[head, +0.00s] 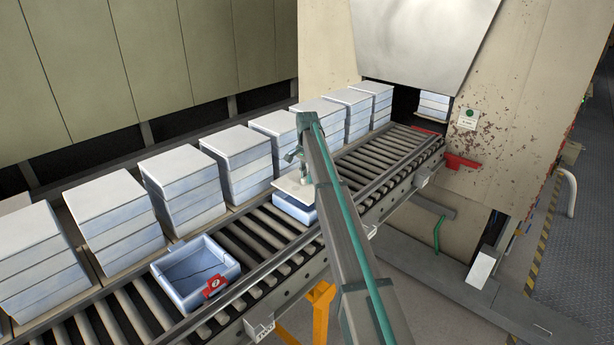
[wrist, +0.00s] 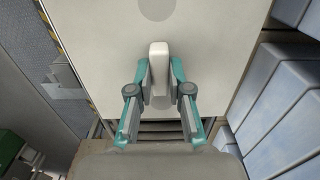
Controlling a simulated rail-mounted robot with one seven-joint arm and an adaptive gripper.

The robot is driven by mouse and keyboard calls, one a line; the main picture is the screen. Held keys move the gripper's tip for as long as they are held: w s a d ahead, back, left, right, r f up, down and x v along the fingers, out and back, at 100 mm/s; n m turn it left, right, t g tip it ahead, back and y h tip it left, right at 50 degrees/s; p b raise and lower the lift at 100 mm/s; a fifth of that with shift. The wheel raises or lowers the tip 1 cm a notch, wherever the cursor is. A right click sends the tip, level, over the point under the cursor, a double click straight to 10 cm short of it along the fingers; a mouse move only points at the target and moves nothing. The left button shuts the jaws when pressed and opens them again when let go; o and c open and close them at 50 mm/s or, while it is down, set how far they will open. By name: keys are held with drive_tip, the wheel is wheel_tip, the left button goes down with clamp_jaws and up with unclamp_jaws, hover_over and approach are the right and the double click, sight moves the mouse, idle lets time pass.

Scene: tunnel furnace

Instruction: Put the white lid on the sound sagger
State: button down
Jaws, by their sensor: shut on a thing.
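My gripper (head: 294,157) is shut on the upright handle of the white lid (head: 292,187); the fingers (wrist: 159,78) pinch that handle in the wrist view. The flat lid (wrist: 210,40) fills much of the wrist view. In the head view the lid is above a blue sagger (head: 297,208) on the rollers and covers most of its opening from sight. I cannot tell whether lid and sagger touch. My arm hides the sagger's right side. A second, open sagger (head: 190,286) nearer the front left has a dark crack line inside and a red tag (head: 215,285) on its rim.
A roller conveyor (head: 262,232) runs from front left to the furnace opening at the back right. Stacks of lidded saggers (head: 183,180) line its far side, close to the held lid. A red bracket (head: 461,162) stands by the opening. Bare rollers separate the two saggers.

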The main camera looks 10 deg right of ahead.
drive_tip(key=shift+f, duration=0.1)
drive_tip(key=shift+f+b, duration=0.5)
drive_tip(key=shift+f, duration=0.75)
drive_tip(key=shift+f, duration=0.7)
drive_tip(key=c, duration=1)
unclamp_jaws()
